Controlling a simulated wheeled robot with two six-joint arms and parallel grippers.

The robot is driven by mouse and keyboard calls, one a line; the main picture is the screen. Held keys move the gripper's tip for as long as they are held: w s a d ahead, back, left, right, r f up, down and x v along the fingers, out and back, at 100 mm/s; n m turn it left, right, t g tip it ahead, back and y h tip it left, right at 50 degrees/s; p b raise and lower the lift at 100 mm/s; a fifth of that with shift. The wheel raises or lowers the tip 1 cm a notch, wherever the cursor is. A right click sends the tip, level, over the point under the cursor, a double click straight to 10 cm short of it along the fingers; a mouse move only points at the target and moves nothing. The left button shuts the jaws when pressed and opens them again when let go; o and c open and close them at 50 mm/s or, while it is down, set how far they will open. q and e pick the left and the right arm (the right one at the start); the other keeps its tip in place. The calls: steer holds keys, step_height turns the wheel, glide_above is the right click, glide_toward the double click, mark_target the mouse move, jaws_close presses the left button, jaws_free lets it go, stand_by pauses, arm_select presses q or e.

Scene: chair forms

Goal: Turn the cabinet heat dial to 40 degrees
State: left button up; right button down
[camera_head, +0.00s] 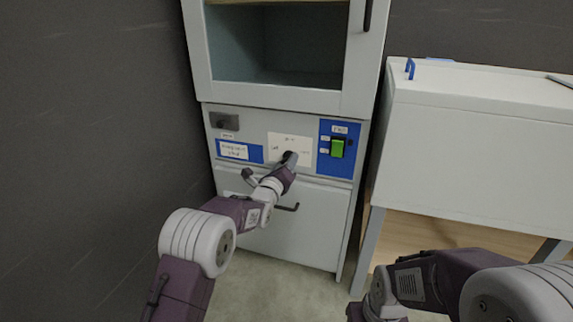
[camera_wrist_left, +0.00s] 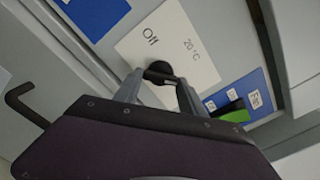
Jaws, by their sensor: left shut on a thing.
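The cabinet (camera_head: 285,228) stands in front of me with a control panel across its middle. A white dial plate (camera_head: 300,143) sits near the panel's centre. In the left wrist view the plate (camera_wrist_left: 188,35) reads "Off" and "20°C". The black heat dial (camera_wrist_left: 158,70) is between the fingers of my left gripper (camera_wrist_left: 158,88), which is shut on it. In the head view my left gripper (camera_head: 287,160) reaches the plate and mostly hides the dial. Where the dial points is hidden. My right arm is at the lower right; its fingertips are not clearly visible.
A green switch (camera_head: 337,148) on a blue plate is right of the dial. A blue label (camera_head: 236,151) and a grey fitting (camera_head: 224,121) are left. A dark handle (camera_head: 287,207) is on the lower door. A white table-like unit (camera_head: 480,125) stands at right.

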arm_select(q)
steer(key=shift+f+m, duration=0.15)
steer(key=shift+m, duration=1.75)
steer(key=o, duration=1.4)
steer(key=shift+c, duration=0.2)
